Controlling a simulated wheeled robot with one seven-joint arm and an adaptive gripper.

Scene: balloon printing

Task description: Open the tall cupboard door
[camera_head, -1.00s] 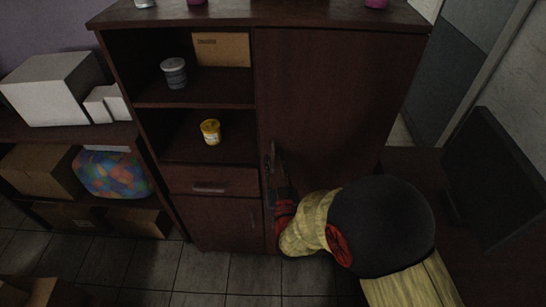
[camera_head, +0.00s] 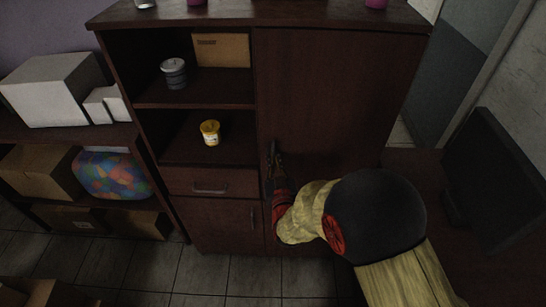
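The tall cupboard door (camera_head: 330,95) is the dark brown panel on the right half of the cabinet, and it looks shut. Its handle is a dark upright bar near the door's left edge, mostly hidden by my gripper. My gripper (camera_head: 272,158) is at this handle, at the left edge of the door. The fingers are small, dark and partly hidden by my arm, so I cannot tell whether they are closed around the handle.
Left of the door are open shelves with a grey tub (camera_head: 174,73), a cardboard box (camera_head: 222,50) and a yellow tub (camera_head: 210,132). Below is a drawer (camera_head: 212,181). A low shelf with boxes stands left. A desk with a black monitor (camera_head: 497,178) stands close on the right.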

